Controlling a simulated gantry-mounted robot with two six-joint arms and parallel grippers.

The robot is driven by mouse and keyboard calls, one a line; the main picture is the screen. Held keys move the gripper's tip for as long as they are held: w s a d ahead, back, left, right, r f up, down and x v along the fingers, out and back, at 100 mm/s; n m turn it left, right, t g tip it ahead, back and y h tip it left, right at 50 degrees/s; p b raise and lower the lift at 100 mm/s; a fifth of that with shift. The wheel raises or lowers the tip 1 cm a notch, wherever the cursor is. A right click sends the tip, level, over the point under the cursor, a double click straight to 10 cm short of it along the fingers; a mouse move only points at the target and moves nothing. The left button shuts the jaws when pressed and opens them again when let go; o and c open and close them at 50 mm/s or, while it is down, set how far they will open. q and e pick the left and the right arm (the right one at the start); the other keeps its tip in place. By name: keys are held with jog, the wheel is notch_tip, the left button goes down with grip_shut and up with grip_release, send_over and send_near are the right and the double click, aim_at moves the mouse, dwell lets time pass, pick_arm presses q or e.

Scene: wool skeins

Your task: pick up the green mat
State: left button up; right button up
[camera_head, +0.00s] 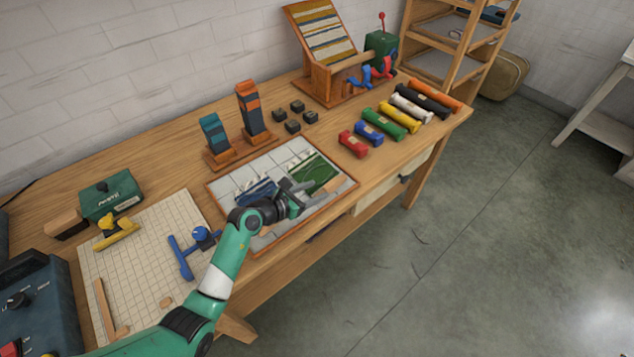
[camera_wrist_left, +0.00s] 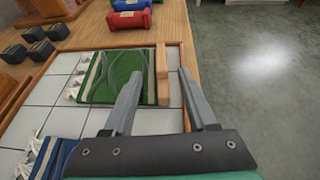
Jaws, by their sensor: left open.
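The green mat (camera_head: 318,170) has pale stripes and white fringe. It lies flat on the white-tiled, wood-rimmed tray (camera_head: 347,188). In the left wrist view the green mat (camera_wrist_left: 110,78) is up and left of the fingers, with its fringe on the left. My left gripper (camera_head: 300,190) is open and empty over the tray, close to the mat's near edge. In the left wrist view the gripper (camera_wrist_left: 160,76) has one finger overlapping the mat's near right corner; contact cannot be told. My right gripper is not in view.
A blue mat (camera_head: 256,190) lies left of the green one. A wooden strip (camera_wrist_left: 162,75) lies beside the green mat's right edge. Several wool skeins (camera_head: 391,119), dark blocks (camera_head: 293,126) and a small loom (camera_head: 326,80) stand behind. The tray's right rim is near the table edge.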

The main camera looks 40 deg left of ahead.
aim_at(328, 185)
pick_arm(q)
jog(key=shift+w+f, duration=0.15)
jog(key=shift+w, duration=0.05)
jog(key=b+x, duration=0.4)
jog(key=x, duration=0.1)
jog(key=shift+d+f, duration=0.1)
jog(key=shift+d, duration=0.05)
jog(key=shift+w, duration=0.1)
grip_shut()
